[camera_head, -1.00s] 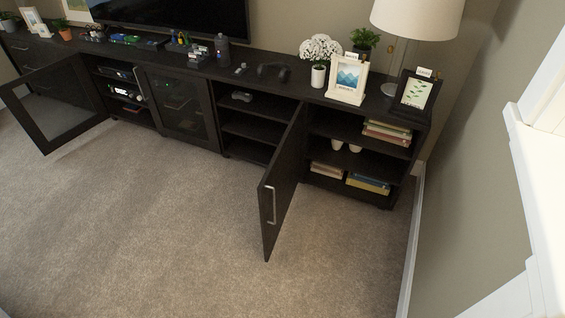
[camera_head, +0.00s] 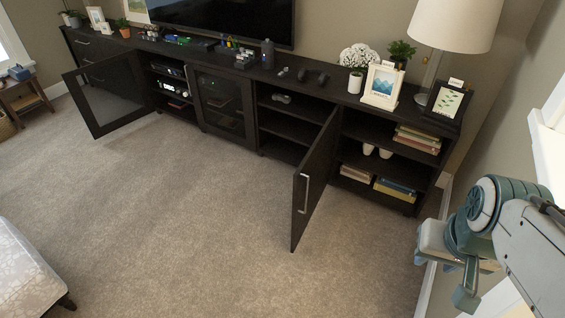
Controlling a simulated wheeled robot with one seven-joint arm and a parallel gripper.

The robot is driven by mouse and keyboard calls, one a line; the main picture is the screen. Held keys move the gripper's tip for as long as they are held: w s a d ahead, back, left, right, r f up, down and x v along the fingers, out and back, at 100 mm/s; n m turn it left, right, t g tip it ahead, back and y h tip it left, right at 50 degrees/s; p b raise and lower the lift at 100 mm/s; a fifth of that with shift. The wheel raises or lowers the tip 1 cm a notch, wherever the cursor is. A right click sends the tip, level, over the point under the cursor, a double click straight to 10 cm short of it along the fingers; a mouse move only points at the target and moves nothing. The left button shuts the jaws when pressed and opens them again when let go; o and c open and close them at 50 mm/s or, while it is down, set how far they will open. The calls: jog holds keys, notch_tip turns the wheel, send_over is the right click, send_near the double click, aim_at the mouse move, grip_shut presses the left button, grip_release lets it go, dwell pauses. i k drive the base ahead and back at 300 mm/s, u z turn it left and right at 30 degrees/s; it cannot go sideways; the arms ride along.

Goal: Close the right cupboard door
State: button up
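The right cupboard door (camera_head: 314,182) is a dark solid panel on the long black cabinet. It stands wide open, swung out into the room, with a vertical silver handle (camera_head: 306,194) near its free edge. The shelves on both sides of it are uncovered. My gripper (camera_head: 443,277) shows at the lower right, with its teal fingers apart and nothing visible between them. It is to the right of the door, well apart from it, in front of the cabinet's right end.
A framed glass door (camera_head: 104,93) also stands open at the left. A lamp (camera_head: 450,25), photo frames and plants stand on the cabinet top (camera_head: 335,94). A patterned seat (camera_head: 28,275) is at the lower left. The carpet (camera_head: 190,220) between is clear. A wall is close on the right.

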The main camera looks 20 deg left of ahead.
aim_at(311, 178)
jog(key=u, duration=0.6)
jog(key=i, duration=1)
